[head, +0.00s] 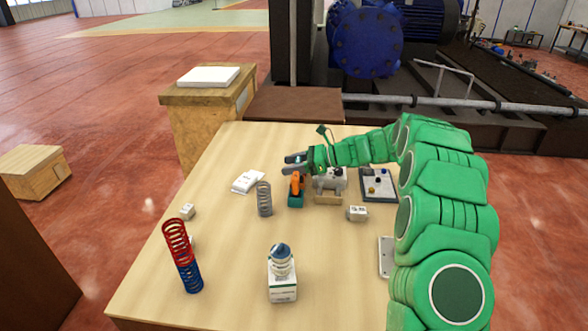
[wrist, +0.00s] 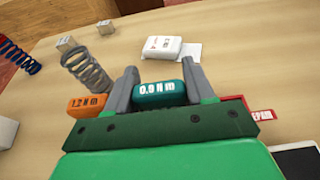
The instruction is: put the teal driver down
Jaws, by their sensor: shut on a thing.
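The teal driver (wrist: 160,93) shows in the wrist view as a rounded teal block marked 0.9 N m. It sits between the two grey fingers of my gripper (wrist: 162,82), which is shut on it. In the head view my gripper (head: 294,163) is over the far middle of the table, and I cannot clearly make out the held driver there. An orange driver (wrist: 88,105), marked 1.2 N m, is just left of the gripper in the wrist view. In the head view the orange driver (head: 297,182) is below the fingers, with a teal part (head: 295,200) beneath it.
A grey spring (head: 264,199) and white box (head: 248,181) are left of the gripper. A grey device (head: 329,185) and dark tray (head: 378,184) are right. A red-and-blue spring (head: 182,255) and blue-capped bottle (head: 281,260) stand nearer. The table's (head: 225,240) middle left is clear.

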